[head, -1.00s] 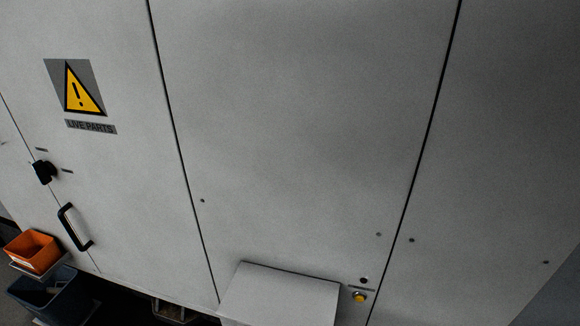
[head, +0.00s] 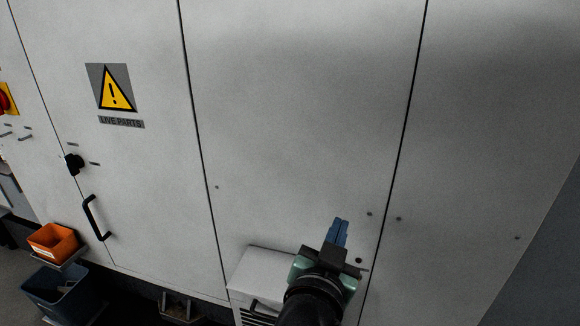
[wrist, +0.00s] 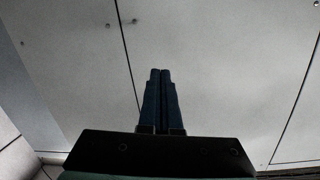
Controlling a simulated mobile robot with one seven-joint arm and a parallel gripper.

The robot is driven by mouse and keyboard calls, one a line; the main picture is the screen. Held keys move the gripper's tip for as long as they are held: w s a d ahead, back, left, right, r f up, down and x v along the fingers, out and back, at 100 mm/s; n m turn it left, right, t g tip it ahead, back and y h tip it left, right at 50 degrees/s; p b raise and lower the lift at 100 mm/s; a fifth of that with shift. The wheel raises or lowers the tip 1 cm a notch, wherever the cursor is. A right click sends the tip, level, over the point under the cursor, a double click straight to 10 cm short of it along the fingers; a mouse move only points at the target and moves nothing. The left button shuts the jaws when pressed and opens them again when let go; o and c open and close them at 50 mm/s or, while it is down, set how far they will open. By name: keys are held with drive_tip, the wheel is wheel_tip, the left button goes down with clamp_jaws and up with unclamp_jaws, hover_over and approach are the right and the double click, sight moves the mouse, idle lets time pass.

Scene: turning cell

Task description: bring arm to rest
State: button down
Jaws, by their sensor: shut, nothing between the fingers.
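My gripper (head: 341,222) shows in the head view at the lower middle right, in front of the pale machine cabinet (head: 290,120). Its blue fingers are together and empty, pointing up in the picture. In the wrist view the two dark blue fingers (wrist: 160,72) stand side by side, with the cabinet's panels (wrist: 210,50) and a dark seam behind them. I cannot tell how far the fingertips are from the panel.
A white box (head: 262,268) juts from the cabinet's lower front beside my gripper. A black door handle (head: 93,217), an orange bin (head: 52,244) and a dark blue bin (head: 62,293) are at the left. A yellow warning sign (head: 115,90) is above them.

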drive_tip(key=s+a+r+n+t+y, duration=0.1)
drive_tip(key=s+a+r+t, duration=0.15)
drive_tip(key=r, duration=0.75)
drive_tip(key=s+a+r+n+t+y, duration=0.15)
drive_tip(key=r+t, duration=0.25)
drive_tip(key=r, duration=0.6)
drive_tip(key=s+a+r+n+t+y, duration=0.1)
drive_tip(key=s+r+n+t, duration=0.1)
drive_tip(key=s+r, duration=0.3)
drive_tip(key=s+a+r+n+t+y, duration=0.2)
drive_tip(key=s+r, duration=0.3)
drive_tip(key=r, duration=0.5)
drive_tip(key=shift+s+a+t+b, duration=0.25)
drive_tip(key=shift+s+t+b, duration=0.1)
drive_tip(key=shift+t, duration=0.3)
